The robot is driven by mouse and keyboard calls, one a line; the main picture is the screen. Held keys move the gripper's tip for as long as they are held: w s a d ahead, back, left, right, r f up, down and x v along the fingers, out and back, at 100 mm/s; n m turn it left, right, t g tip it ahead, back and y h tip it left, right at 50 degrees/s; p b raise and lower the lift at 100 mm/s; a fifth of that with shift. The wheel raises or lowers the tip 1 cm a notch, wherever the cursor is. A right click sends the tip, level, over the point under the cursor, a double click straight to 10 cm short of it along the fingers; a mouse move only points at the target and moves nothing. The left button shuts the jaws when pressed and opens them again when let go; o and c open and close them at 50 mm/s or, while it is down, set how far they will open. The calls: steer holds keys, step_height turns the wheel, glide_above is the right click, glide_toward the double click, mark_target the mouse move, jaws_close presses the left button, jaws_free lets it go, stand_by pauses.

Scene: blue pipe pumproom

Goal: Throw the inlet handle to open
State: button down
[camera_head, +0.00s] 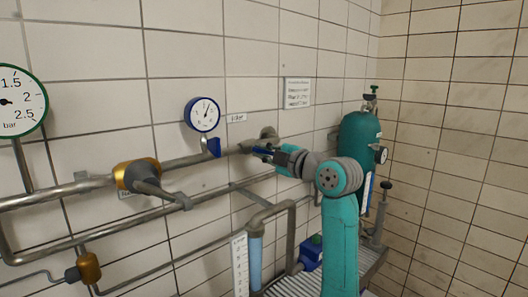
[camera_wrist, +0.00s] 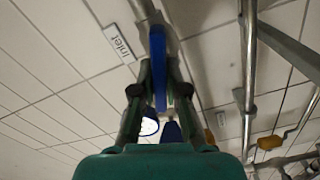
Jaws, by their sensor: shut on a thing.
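The inlet handle is a blue lever (camera_wrist: 158,48) on the wall pipe. In the wrist view it runs up the middle between my two fingers. The handle's pivot is partly hidden.
A blue-rimmed gauge (camera_head: 203,114) with a blue lever below it (camera_head: 214,147) is left of my gripper. A yellow valve (camera_head: 137,175) sits on the same pipe. A green cylinder (camera_head: 360,140) stands at right. A lower pipe (camera_head: 255,200) runs beneath.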

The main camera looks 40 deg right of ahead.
steer(key=shift+f+n, duration=0.2)
steer(key=shift+n, duration=2)
steer(key=c, duration=1.2)
jaws_free()
steer(key=s, duration=1.2)
steer(key=shift+d, duration=0.15)
